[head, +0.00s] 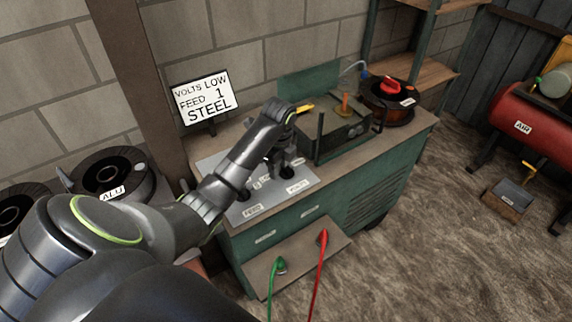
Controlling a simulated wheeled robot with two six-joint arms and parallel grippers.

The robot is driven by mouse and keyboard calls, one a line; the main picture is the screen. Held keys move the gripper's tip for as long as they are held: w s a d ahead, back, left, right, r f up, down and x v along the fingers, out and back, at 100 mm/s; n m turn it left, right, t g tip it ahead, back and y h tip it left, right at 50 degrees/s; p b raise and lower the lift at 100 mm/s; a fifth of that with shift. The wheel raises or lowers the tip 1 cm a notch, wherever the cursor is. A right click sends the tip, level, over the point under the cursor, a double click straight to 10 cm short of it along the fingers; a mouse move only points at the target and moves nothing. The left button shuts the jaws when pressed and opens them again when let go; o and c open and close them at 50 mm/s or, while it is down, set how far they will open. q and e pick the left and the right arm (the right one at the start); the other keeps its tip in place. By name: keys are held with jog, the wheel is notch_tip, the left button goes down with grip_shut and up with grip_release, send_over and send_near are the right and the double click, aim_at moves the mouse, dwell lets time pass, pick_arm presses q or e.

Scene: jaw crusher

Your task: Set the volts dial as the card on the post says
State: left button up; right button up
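The white card (203,97) stands at the post and reads VOLTS LOW, FEED 1, STEEL. The volts dial (286,173) is a dark knob on the pale panel (225,166) on top of the green machine, behind its VOLTS label (297,186). My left gripper (284,163) points down right at the volts dial and covers much of it. Its fingers are small and dark, so I cannot tell whether they are closed on the dial or around it. The dial's pointer and setting are hidden. My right gripper is out of view.
A FEED label (252,210) marks another dial, partly behind my arm. An open wire-feed box (340,135) and a STEEL-coloured spool (388,105) stand right of the panel. Green (279,265) and red (323,238) cable plugs sit on the front shelf. An ALU spool (108,172) is at left.

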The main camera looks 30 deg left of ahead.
pick_arm(q)
jog(key=w+a+r+m, duration=0.2)
jog(key=w+r+m, duration=0.2)
jog(key=w+r, duration=0.45)
jog(key=b, duration=0.9)
send_over(287, 170)
jog(key=w+a, duration=0.1)
jog(key=shift+m+g+h, duration=0.3)
jog(key=shift+h, duration=0.1)
notch_tip(287, 170, down, 7)
jog(key=shift+w+a+f, duration=0.15)
jog(key=shift+f, duration=0.05)
notch_tip(287, 170, down, 8)
jog(key=shift+f, duration=0.1)
grip_shut()
